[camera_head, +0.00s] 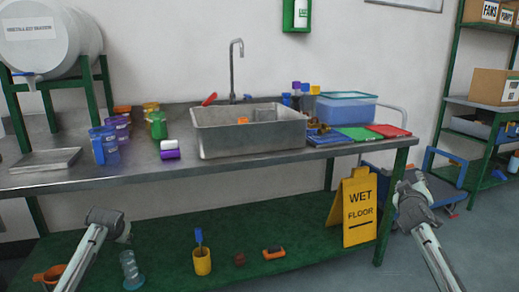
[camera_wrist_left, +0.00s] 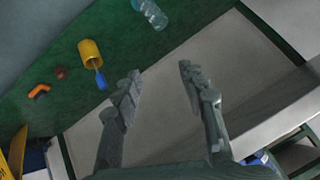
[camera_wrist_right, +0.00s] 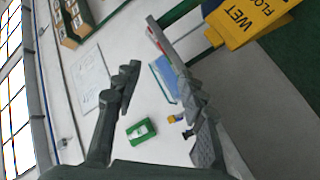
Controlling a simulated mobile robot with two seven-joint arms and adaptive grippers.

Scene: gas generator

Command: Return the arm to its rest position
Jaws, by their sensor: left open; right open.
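My right gripper (camera_head: 412,190) is in the head view at the right, in front of the table's right end and beside the yellow wet floor sign (camera_head: 357,208). In the right wrist view its two fingers (camera_wrist_right: 157,84) stand apart with nothing between them. My left gripper (camera_head: 110,224) is at the lower left of the head view, in front of the table's lower shelf. In the left wrist view its fingers (camera_wrist_left: 158,84) are apart and empty. Neither gripper touches any object that I can see.
A blue cart (camera_head: 447,160) stands behind at the right.

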